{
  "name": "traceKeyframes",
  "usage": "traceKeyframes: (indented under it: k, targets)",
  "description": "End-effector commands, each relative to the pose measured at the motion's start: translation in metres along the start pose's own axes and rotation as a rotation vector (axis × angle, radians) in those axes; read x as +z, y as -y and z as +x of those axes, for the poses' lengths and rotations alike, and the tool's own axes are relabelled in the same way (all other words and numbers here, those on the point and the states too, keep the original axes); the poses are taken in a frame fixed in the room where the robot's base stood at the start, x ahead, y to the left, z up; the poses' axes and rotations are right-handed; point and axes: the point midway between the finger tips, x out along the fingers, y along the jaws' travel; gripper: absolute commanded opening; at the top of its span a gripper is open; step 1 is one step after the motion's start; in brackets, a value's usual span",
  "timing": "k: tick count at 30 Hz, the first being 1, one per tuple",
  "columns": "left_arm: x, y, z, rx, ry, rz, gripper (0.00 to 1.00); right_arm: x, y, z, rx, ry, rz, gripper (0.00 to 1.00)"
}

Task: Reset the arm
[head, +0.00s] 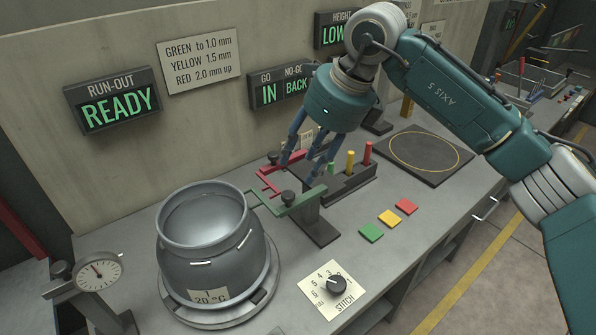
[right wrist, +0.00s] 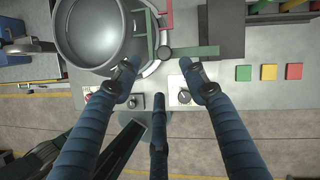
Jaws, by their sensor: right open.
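My right arm, teal with grey joints, comes in from the right in the head view and reaches over the bench. Its gripper (head: 297,172) points down, with blue fingers apart and nothing between them. It hangs near the red and green gauges, behind and right of the grey cylinder. In the right wrist view the open fingers (right wrist: 159,68) spread above the bench's front edge, with the cylinder at upper left. Whether the fingers touch a gauge is hard to tell. My left gripper is not in view.
The open grey cylinder (head: 207,245) stands on a round turntable. A dial indicator (head: 98,271) is left of it, a stitch knob (head: 336,285) in front. Red and green gauges (head: 296,204), a dark block with coloured pins (head: 345,186) and a dark plate (head: 438,170) occupy the bench.

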Motion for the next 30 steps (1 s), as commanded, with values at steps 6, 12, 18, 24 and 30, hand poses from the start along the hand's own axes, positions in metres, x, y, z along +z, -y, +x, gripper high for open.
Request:
traceKeyframes:
  k: [6,12,18,24,30]
  targets:
    - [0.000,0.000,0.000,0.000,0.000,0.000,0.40,0.000,-0.001,-0.007,0.001,-0.001,-0.001,0.43]
    - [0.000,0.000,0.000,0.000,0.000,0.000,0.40,0.000,-0.001,-0.006,0.003,0.001,-0.001,0.43]
    - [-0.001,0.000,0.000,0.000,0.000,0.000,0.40,0.024,-0.045,0.018,0.148,0.123,-0.015,0.43]
    - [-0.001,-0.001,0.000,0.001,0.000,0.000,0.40,0.094,-0.167,0.013,0.609,0.540,0.084,0.43]
    - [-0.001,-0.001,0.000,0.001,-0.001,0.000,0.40,0.140,-0.188,-0.083,1.085,1.037,0.496,0.43]
